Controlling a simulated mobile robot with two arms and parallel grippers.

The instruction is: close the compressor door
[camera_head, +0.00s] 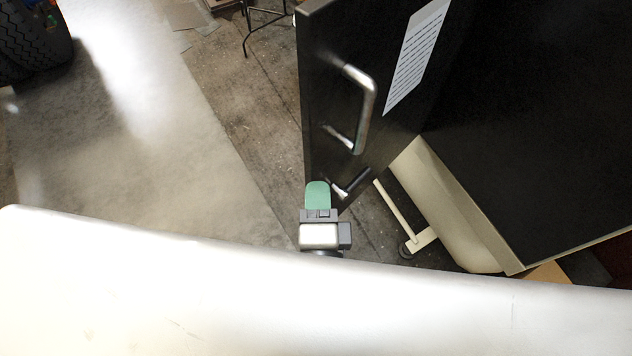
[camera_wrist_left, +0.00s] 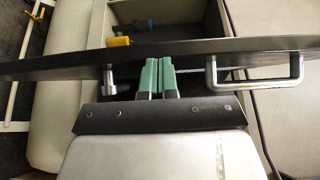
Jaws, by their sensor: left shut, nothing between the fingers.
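The compressor door (camera_head: 330,50) is a black panel standing open in the head view, swung away from the black compressor body (camera_head: 540,120). It carries a silver bar handle (camera_head: 368,110), a small latch (camera_head: 352,184) near its lower edge, and a white text label (camera_head: 416,55). My left gripper (camera_head: 318,194) has green fingers pressed together, empty, by the door's lower corner beside the latch. In the left wrist view the fingers (camera_wrist_left: 155,76) are at the door's edge (camera_wrist_left: 200,48), between the latch (camera_wrist_left: 109,80) and the handle (camera_wrist_left: 297,70). I cannot tell whether they touch it. My right gripper is not in view.
A cream base or fender (camera_head: 450,200) and a pale bar with a small caster (camera_head: 408,245) lie below the door. A black tyre (camera_head: 35,40) is at upper left. A dark stand (camera_head: 262,25) is at the back. The concrete floor (camera_head: 235,130) left of the door is clear.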

